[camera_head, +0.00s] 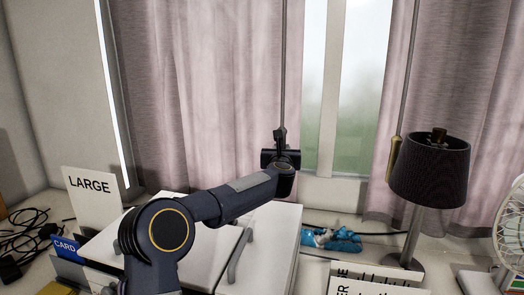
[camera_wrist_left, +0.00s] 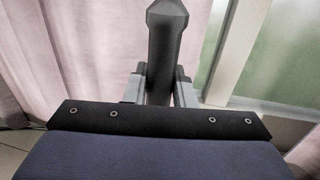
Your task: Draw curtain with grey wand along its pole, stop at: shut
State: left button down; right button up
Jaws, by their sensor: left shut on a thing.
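The pinkish left curtain (camera_head: 205,90) hangs at the left of the window. The thin grey wand (camera_head: 283,60) hangs down along its right edge and ends in a dark grey handle (camera_head: 280,133). My left gripper (camera_head: 281,150) is shut on this handle, which stands upright between the fingers. In the left wrist view the handle (camera_wrist_left: 165,40) rises between the two grey fingers of my gripper (camera_wrist_left: 160,80). A gap with window glass (camera_head: 352,90) shows between this curtain and the right curtain (camera_head: 460,70). The pole is out of view. My right gripper is not in view.
A second wand with a brass handle (camera_head: 394,155) hangs at the right curtain. A dark lamp (camera_head: 430,175) stands before it, with a fan (camera_head: 515,225) farther right. White boxes (camera_head: 270,225), a blue item (camera_head: 330,238) and a LARGE sign (camera_head: 92,200) stand below.

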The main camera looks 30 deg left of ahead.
pick_arm(q)
jog(key=shift+w+d, duration=0.15)
jog(key=shift+d, duration=0.35)
jog(key=shift+w+d, duration=0.15)
jog(key=shift+d, duration=0.35)
jog(key=c, duration=1.3)
grip_release()
jog(key=shift+w+d, duration=0.1)
jog(key=shift+d, duration=0.1)
jog(key=shift+o, duration=0.2)
jog(key=shift+a, duration=0.1)
jog(key=b+v, duration=0.3)
jog(key=v, duration=0.5)
